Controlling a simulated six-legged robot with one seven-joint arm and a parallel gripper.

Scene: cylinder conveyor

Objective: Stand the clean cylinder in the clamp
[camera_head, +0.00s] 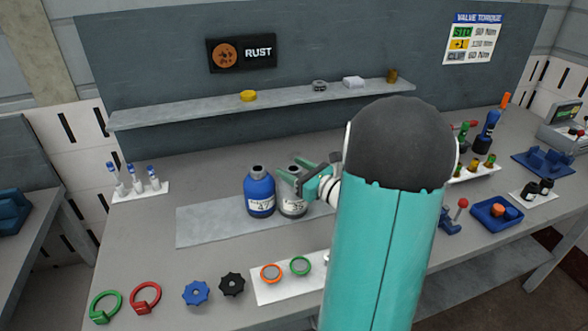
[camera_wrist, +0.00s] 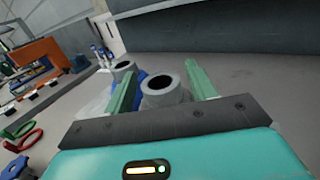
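A blue cylinder (camera_head: 260,195) with a white label stands upright on a grey mat on the bench. A grey cylinder (camera_head: 293,205) with a white label stands upright just right of it, partly hidden by my gripper (camera_head: 297,174). In the wrist view, my gripper (camera_wrist: 162,88) is open, with its green fingers on either side of the grey cylinder's neck (camera_wrist: 165,90). The blue cylinder's grey neck (camera_wrist: 124,66) shows behind the left finger. I see no rust on either cylinder's visible parts. I cannot tell which fixture is the clamp; a blue one (camera_head: 543,161) sits far right.
The grey mat (camera_head: 205,229) has free room at left. Blue-capped vials (camera_head: 137,181) stand at left. Handwheels (camera_head: 197,292) and a white tray with rings (camera_head: 286,291) lie in front. My arm hides the bench's middle right.

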